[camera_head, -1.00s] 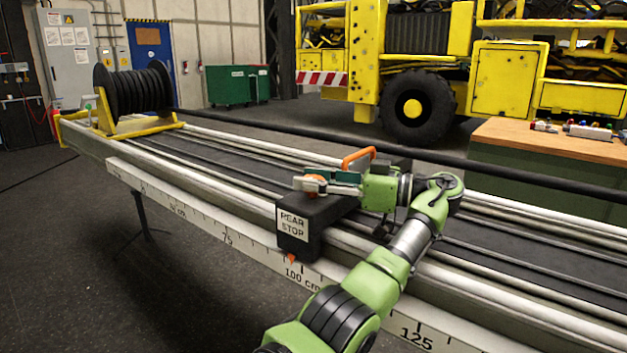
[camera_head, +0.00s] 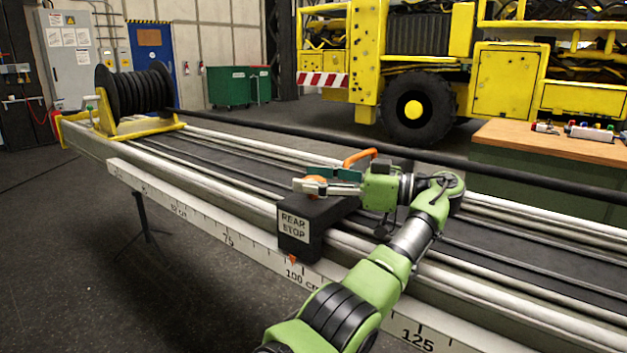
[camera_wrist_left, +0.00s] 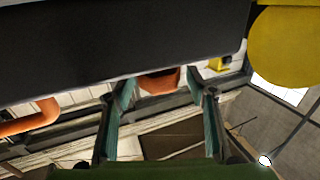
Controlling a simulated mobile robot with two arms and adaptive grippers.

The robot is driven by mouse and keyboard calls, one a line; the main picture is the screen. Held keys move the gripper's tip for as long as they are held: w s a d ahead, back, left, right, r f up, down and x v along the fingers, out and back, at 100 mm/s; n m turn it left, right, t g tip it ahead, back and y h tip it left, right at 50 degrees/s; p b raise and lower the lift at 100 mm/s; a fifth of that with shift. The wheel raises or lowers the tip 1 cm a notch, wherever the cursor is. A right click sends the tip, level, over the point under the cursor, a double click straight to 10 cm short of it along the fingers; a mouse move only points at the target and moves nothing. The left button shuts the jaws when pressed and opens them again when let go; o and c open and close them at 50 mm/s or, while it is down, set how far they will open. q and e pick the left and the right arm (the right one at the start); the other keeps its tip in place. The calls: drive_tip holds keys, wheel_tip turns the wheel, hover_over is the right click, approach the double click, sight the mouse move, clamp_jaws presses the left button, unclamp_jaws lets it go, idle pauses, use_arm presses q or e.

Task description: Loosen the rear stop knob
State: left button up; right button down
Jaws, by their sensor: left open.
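The rear stop (camera_head: 326,215) is a black block with a "REAR STOP" label, sitting on the rail above the ruler near the 100 cm mark. Its orange knob (camera_head: 315,180) is on top, partly hidden by my left gripper (camera_head: 312,182). The left gripper is open, its fingers lying level over the block, one on each side of the knob. In the left wrist view the orange knob (camera_wrist_left: 160,81) shows between the teal-padded fingertips (camera_wrist_left: 160,92), below the large dark block. Whether the pads touch the knob cannot be told. My right gripper is out of view.
An orange handle (camera_head: 359,156) rises just behind the gripper. A long black boom tube (camera_head: 480,168) runs behind the arm. A cable reel (camera_head: 135,90) stands at the rail's far left end. A wooden-topped bench (camera_head: 550,142) stands at right.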

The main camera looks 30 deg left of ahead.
sight(313, 179)
use_arm(q)
wheel_tip(313, 179, up, 10)
drive_tip(key=shift+f, duration=0.1)
drive_tip(key=shift+o, duration=0.2)
drive_tip(key=shift+a, duration=0.1)
